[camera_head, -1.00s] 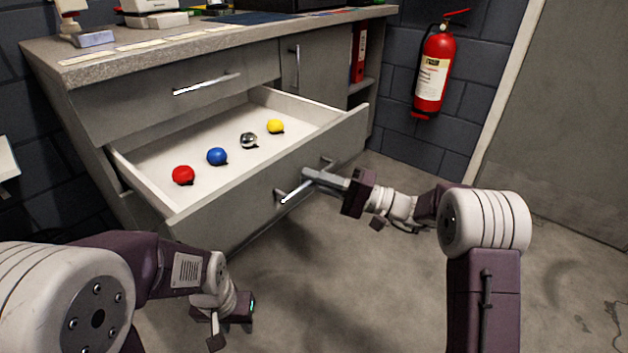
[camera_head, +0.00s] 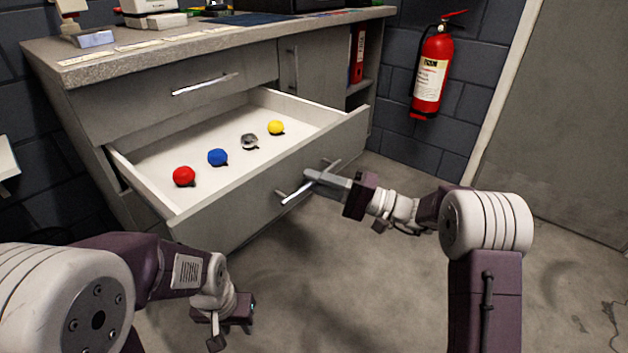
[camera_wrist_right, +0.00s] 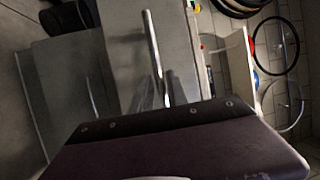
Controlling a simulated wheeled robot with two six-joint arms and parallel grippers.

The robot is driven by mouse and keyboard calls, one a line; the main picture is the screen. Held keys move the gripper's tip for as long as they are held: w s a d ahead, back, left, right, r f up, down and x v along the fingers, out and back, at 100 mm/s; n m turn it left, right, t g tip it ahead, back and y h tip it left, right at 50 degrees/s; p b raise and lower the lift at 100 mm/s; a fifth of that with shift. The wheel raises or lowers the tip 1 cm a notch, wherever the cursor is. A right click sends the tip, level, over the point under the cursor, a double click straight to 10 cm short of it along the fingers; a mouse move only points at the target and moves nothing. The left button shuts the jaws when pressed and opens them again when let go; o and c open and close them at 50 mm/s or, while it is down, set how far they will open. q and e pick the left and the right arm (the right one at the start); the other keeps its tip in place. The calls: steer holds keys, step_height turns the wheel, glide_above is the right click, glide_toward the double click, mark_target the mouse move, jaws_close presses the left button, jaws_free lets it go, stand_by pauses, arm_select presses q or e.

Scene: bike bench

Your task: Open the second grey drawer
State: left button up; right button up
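The second grey drawer (camera_head: 262,196), below the closed top drawer (camera_head: 185,98), stands pulled well out, its white inside showing. Its silver bar handle (camera_head: 296,194) is on the front. My right gripper (camera_head: 318,176) is at the right part of this handle, its fingers closed about the bar. In the right wrist view the handle (camera_wrist_right: 153,45) runs down toward the fingers, partly hidden by the dark gripper body.
Red (camera_head: 184,176), blue (camera_head: 217,157), silver (camera_head: 250,141) and yellow (camera_head: 276,128) balls lie in the drawer. A closed cupboard door (camera_head: 312,75) is right of the top drawer. A fire extinguisher (camera_head: 432,75) hangs on the wall. The floor (camera_head: 350,270) in front is clear.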

steer(key=p+v, duration=0.3)
steer(key=v, duration=0.5)
steer(key=shift+d+p, duration=0.3)
steer(key=shift+d, duration=0.05)
steer(key=shift+s+f, duration=0.1)
steer(key=shift+s, duration=0.05)
